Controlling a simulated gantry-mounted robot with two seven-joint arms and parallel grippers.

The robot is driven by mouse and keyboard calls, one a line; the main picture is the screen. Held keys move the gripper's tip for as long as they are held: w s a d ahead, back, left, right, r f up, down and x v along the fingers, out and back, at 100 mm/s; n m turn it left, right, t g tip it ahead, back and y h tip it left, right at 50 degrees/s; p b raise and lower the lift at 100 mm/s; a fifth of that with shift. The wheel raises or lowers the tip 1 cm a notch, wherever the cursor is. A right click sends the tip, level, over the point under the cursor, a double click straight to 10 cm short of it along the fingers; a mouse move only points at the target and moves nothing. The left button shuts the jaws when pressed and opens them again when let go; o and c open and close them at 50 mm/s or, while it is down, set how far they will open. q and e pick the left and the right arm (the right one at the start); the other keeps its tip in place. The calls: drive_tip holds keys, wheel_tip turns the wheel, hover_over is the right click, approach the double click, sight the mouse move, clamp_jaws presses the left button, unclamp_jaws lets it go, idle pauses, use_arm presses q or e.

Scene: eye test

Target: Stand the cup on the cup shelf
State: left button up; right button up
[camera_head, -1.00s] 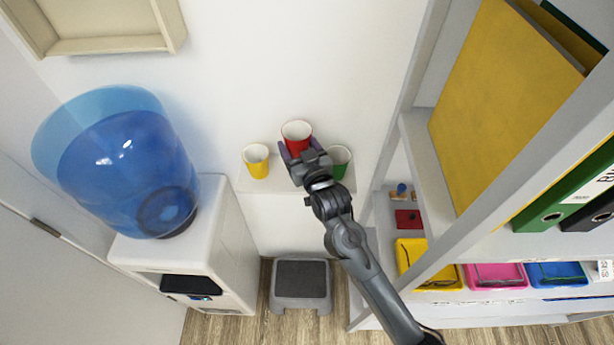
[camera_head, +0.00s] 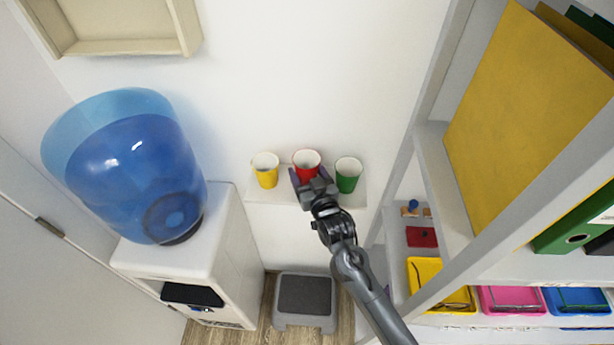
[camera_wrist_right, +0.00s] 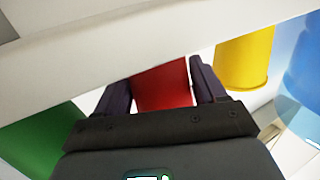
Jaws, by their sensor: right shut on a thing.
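The red cup (camera_head: 306,160) is upright over the white cup shelf (camera_head: 282,196), between a yellow cup and a green cup. My right gripper (camera_head: 308,177) is shut on the red cup from the near side, one finger on each side of it. In the right wrist view the red cup (camera_wrist_right: 164,88) fills the space between the fingers. I cannot tell whether its base touches the shelf, because the gripper hides it. My left gripper is not in view.
The yellow cup (camera_head: 266,172) stands left of the red one and the green cup (camera_head: 347,177) stands right, both close by. A water dispenser with a blue bottle (camera_head: 130,165) is at left. A tall grey rack (camera_head: 437,170) rises at right. A step stool (camera_head: 305,298) is below.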

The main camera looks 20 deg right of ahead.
drive_tip(key=shift+f, duration=0.75)
drive_tip(key=shift+f, duration=0.1)
drive_tip(key=o, duration=1)
drive_tip(key=shift+s, duration=0.25)
drive_tip(key=s, duration=0.7)
drive_tip(key=s+r, duration=0.1)
drive_tip(key=s, duration=0.3)
drive_tip(key=shift+s+a, duration=0.1)
drive_tip(key=shift+s, duration=0.2)
